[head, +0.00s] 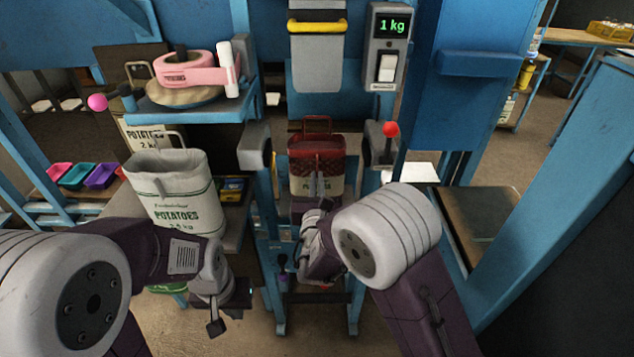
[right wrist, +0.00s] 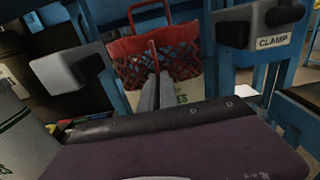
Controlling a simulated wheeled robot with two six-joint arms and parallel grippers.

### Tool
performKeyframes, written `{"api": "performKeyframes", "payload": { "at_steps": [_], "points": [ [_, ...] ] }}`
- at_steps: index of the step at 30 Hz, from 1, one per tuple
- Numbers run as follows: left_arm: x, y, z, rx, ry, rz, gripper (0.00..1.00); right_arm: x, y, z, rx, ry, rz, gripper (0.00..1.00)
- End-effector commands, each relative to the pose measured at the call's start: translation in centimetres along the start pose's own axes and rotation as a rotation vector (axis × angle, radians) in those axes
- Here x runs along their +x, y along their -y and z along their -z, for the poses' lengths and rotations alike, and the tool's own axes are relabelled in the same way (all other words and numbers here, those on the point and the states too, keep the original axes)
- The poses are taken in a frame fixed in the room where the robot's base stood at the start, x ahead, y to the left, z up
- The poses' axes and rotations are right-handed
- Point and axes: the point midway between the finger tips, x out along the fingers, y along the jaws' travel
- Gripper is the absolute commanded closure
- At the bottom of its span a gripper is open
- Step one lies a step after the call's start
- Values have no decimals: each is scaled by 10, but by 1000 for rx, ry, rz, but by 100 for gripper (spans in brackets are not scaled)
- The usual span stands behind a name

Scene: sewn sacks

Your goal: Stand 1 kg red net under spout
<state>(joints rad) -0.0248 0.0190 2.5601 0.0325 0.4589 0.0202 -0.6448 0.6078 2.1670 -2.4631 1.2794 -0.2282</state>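The red net (head: 316,157) has a dark red mesh top, a handle and a pale printed lower band. It is upright below the grey spout (head: 318,65), between the two clamp blocks; whether its base is supported is hidden. In the right wrist view the red net (right wrist: 190,58) is straight ahead. My right gripper (right wrist: 157,92) has its fingers close together at the net's front, seemingly pinching its front wall. In the head view my right wrist hides the net's lower part. My left gripper (head: 229,316) hangs low at left, fingers apart and empty.
Clamp blocks stand left (head: 254,147) and right (head: 380,142) of the net. A display (head: 391,27) reads 1 kg. A white potato sack (head: 175,190) stands on the left bench. Coloured trays (head: 78,176) are far left.

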Motion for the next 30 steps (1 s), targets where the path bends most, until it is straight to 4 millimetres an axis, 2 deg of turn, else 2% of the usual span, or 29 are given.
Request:
{"api": "performKeyframes", "payload": {
  "at_steps": [10, 13, 24, 26, 30],
  "points": [
    [4, 0, 0, 0, 0, 0, 100, 0, 0, 5, 1, 1, 0, 100],
    [3, 0, 0, 0, 0, 0, 100, 0, 0, 3, 1, 1, 0, 74],
    [-2, 0, 0, 0, 0, 0, 100, 0, 0, -2, 1, 1, 0, 74],
    [1, 0, 0, 0, 0, 0, 100, -6, -1, 1, 1, 1, -2, 74],
    [4, 0, 0, 0, 0, 0, 100, -33, -1, 2, 0, 1, -5, 74]
  ]
}}
